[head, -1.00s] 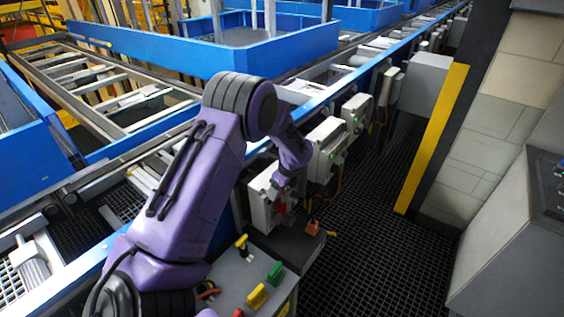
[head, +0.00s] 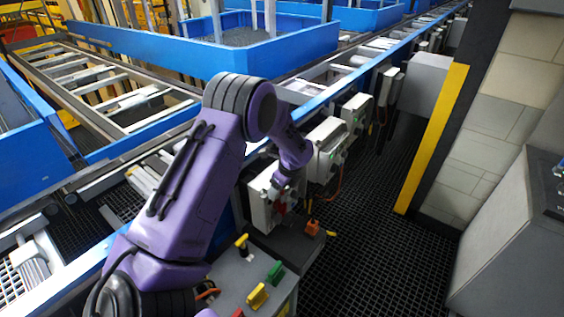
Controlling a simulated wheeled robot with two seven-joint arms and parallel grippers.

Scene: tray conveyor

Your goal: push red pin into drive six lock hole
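My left gripper (head: 279,194) is at the front of a light grey drive box (head: 258,203) on the side of the conveyor. Something small and red (head: 282,208), perhaps the red pin, shows at its fingertips against the box. The fingers are too small and dark to tell whether they are shut on it. The lock hole is hidden or too small to make out. My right gripper is not in view.
More drive boxes (head: 326,150) line the conveyor's blue rail. A grey bench in front bears a yellow-topped piece (head: 241,241), a green block (head: 275,272) and a yellow block (head: 257,296). An orange piece (head: 313,227) lies near the gripper. Dark grating on the right is clear.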

